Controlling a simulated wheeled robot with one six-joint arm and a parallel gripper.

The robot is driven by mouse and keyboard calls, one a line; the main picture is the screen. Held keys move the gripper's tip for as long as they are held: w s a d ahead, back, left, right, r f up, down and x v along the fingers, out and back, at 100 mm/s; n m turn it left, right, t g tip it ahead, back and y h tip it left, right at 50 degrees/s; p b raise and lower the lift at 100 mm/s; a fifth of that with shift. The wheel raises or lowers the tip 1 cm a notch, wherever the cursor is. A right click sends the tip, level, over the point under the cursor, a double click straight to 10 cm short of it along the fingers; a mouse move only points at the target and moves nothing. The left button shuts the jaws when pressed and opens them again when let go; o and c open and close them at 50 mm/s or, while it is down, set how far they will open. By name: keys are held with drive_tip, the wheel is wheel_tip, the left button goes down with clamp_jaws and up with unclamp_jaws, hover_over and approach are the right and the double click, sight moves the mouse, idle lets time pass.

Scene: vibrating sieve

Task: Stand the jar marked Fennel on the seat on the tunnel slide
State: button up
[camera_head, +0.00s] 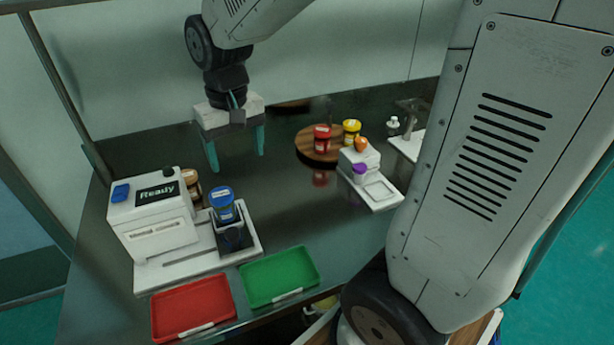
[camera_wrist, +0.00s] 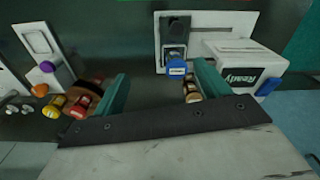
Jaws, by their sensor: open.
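The machine with the tunnel slide (camera_head: 180,262) stands at the left, its display reading "Ready". A blue-lidded jar (camera_head: 222,206) is upright on the black seat (camera_head: 234,238) on the slide, outside the machine. A brown jar (camera_head: 191,182) stands behind, partly hidden by the machine; it also shows in the wrist view (camera_wrist: 192,92). A red jar (camera_head: 322,139) and a yellow jar (camera_head: 351,130) stand on a round wooden board (camera_head: 311,150). The labels are too small to read, so I cannot tell which is Fennel. My gripper (camera_head: 236,158) is open and empty, above the counter behind the machine.
A red tray (camera_head: 193,308) and a green tray (camera_head: 280,276) lie at the counter's front. A white device (camera_head: 359,160) with a purple knob and an orange object stands right of centre. A small white bottle (camera_head: 393,126) and a tap are behind it. The middle counter is clear.

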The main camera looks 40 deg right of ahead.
drive_tip(key=s+r, duration=0.2)
drive_tip(key=s, duration=0.7)
drive_tip(key=s+d+r+n, duration=0.1)
drive_tip(key=s+r, duration=0.1)
drive_tip(key=s, duration=0.8)
drive_tip(key=shift+s+d+r+t, duration=0.2)
drive_tip(key=shift+s+t, duration=0.1)
drive_tip(key=shift+t, duration=0.1)
